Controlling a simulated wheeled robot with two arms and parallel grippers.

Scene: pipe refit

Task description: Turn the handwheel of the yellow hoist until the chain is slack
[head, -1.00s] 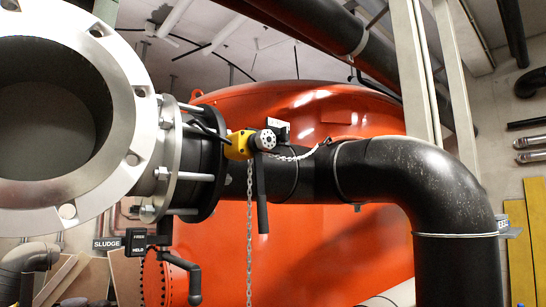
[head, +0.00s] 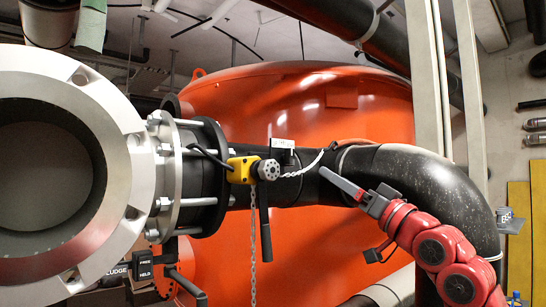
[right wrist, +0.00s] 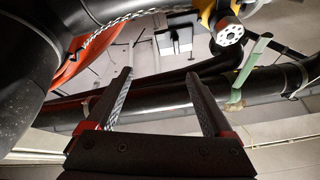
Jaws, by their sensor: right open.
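The yellow hoist (head: 240,170) is at the black pipe beside the flange, with its grey round handwheel (head: 268,170) facing me. Another length of chain (head: 253,255) hangs down, beside a black lever (head: 264,222). My right gripper (head: 326,174) is to the right of the handwheel, apart from it, in front of the pipe. In the right wrist view its fingers (right wrist: 158,75) are open and empty, and the handwheel (right wrist: 229,36) shows up and right of them. My left gripper is out of view.
A large open metal flange (head: 128,190) stands at the left. The black pipe (head: 410,165) bends down at the right, behind my right arm. A big orange tank (head: 300,110) fills the background. A FREE/HELD sign (head: 143,264) is below the flange.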

